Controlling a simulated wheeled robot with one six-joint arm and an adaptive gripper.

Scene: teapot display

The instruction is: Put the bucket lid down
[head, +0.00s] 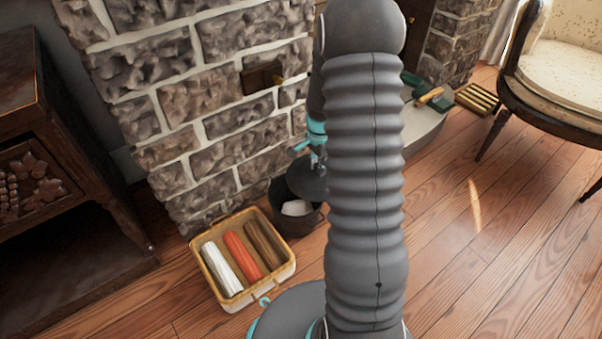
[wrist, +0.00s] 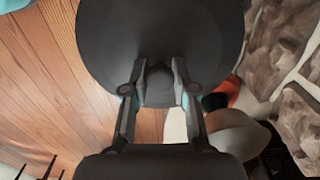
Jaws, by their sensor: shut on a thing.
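The bucket lid (head: 307,181) is a dark round disc, held above the bucket and partly hidden by my arm in the head view. In the wrist view the lid (wrist: 160,35) fills the top middle. My gripper (wrist: 158,88) is shut on the lid's knob there. In the head view my gripper (head: 318,158) shows only in part beside my arm. The dark bucket (head: 288,219) stands on the floor against the brick wall, uncovered at the front, with a whitish thing (head: 296,208) inside.
A wicker box (head: 233,300) with white, red and brown rolls stands left of the bucket. A dark carved cabinet (head: 70,230) is at the left. A cushioned chair (head: 560,60) is at the upper right. The wooden floor (head: 480,260) is clear at the right.

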